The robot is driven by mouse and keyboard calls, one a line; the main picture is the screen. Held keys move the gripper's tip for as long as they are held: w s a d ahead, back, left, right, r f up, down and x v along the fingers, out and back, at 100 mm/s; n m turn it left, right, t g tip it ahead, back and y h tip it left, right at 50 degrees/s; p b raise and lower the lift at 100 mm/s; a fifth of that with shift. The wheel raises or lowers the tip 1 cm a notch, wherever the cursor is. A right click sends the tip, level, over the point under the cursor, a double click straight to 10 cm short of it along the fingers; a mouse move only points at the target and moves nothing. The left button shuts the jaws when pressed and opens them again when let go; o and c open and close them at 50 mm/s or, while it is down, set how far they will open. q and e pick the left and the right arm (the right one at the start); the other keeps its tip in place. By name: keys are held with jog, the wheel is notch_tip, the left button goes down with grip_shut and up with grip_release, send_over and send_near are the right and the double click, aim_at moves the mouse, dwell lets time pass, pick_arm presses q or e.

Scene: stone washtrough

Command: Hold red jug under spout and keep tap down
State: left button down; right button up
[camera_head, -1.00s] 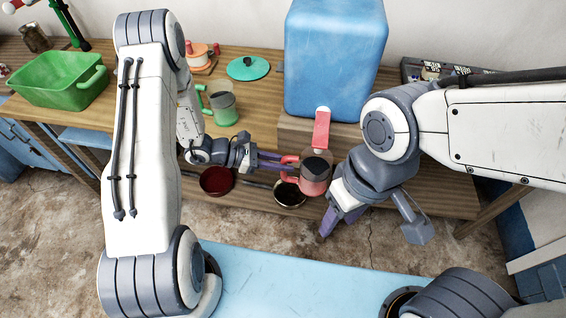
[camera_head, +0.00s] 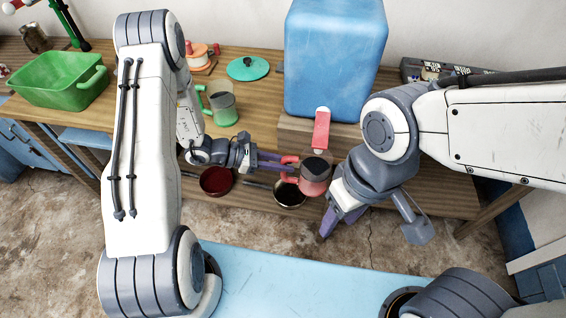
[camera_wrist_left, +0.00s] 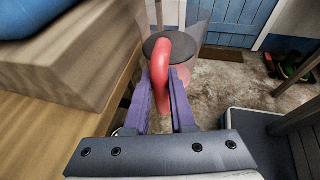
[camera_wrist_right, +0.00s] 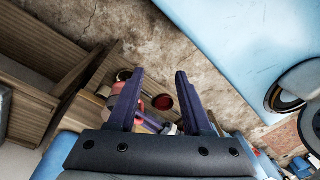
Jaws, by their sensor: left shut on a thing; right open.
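The red jug (camera_head: 314,186) has a dark round top and hangs in front of the wooden block, just below the red tap lever (camera_head: 321,128). My left gripper (camera_head: 290,162) is shut on its handle from the left. In the left wrist view the red handle (camera_wrist_left: 173,62) passes between the two purple fingers. The spout is hidden in the head view, so I cannot tell whether the jug is directly below it. My right gripper (camera_head: 334,222) is open and empty, to the right of and nearer than the jug. The right wrist view shows its spread fingers (camera_wrist_right: 158,85).
The large blue container (camera_head: 335,60) stands on a wooden block (camera_head: 297,130). A dark red bowl (camera_head: 216,180) and a dark pan (camera_head: 289,194) sit below the jug. A green-handled mug (camera_head: 223,105), teal lid (camera_head: 248,68) and green tub (camera_head: 60,80) are left.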

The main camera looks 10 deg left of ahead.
jog(key=shift+w+a+r, duration=0.1)
jog(key=shift+w+r, duration=0.05)
jog(key=shift+w, duration=0.05)
grip_shut()
jog(key=w+a+r+n, duration=0.2)
jog(key=w+r+n, duration=0.3)
jog(key=w, duration=0.5)
jog(key=w+a+r+n+h, duration=0.1)
jog(key=w+r+n, duration=0.4)
jog(key=w, duration=0.5)
notch_tip(320, 180, up, 2)
jog(key=shift+w+a+r+n, duration=0.2)
jog(key=shift+a+n, duration=0.2)
jog(key=shift+a, duration=0.35)
